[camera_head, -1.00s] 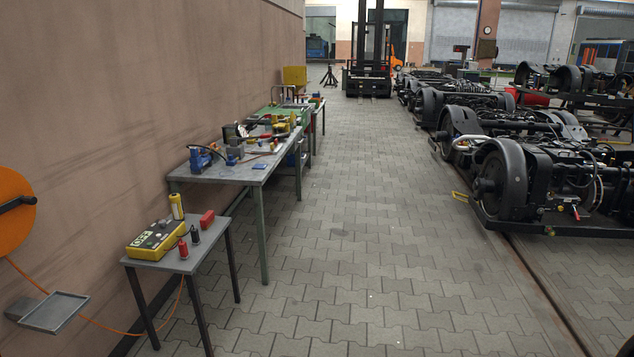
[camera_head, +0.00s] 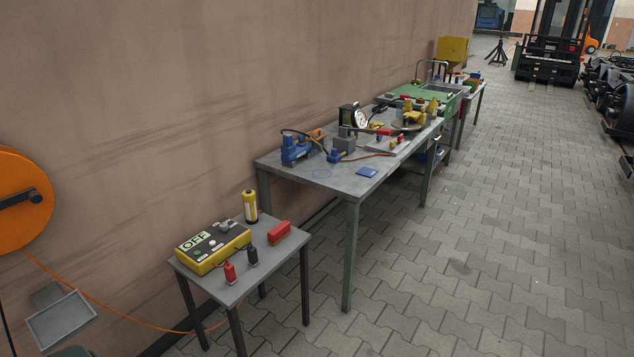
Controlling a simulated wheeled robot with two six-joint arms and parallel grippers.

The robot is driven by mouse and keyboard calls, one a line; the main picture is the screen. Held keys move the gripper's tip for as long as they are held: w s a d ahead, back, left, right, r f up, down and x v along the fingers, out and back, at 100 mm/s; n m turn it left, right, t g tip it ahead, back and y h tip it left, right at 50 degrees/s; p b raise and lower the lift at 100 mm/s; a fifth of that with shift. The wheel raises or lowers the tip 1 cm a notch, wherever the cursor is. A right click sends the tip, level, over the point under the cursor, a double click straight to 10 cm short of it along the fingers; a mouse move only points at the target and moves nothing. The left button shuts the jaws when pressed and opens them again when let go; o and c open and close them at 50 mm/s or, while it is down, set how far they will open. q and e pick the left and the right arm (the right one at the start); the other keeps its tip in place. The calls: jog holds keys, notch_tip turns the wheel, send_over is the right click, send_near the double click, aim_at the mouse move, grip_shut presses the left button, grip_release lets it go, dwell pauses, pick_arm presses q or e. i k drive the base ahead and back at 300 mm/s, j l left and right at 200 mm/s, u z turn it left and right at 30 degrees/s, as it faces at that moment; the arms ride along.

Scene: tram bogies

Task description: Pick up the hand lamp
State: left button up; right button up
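A yellow upright cylinder (camera_head: 250,206) with a dark base stands at the back corner of the small grey table (camera_head: 236,292), close to the wall. It looks like the hand lamp, but it is too small in view to be certain. A yellow box marked OFF (camera_head: 213,246) lies to its left, and a red block (camera_head: 279,232) lies to its right and nearer me. Neither of my grippers shows in the head view, so nothing is seen touching the cylinder.
Red and black clips (camera_head: 240,262) lie at the small table's front. A longer workbench (camera_head: 325,184) with tools stands beyond. An orange reel (camera_head: 22,200) and a grey tray (camera_head: 62,320) are at the left wall. The paved floor (camera_head: 470,270) to the right is clear.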

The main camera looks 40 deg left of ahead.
aim_at(248, 200)
jog(key=i+u, duration=0.15)
jog(key=i, duration=0.3)
jog(key=i+l+u, duration=0.2)
jog(key=i, duration=0.25)
jog(key=i+l+u, duration=0.15)
jog(key=i, duration=0.3)
jog(key=i+l+u, duration=0.2)
jog(key=i, duration=0.2)
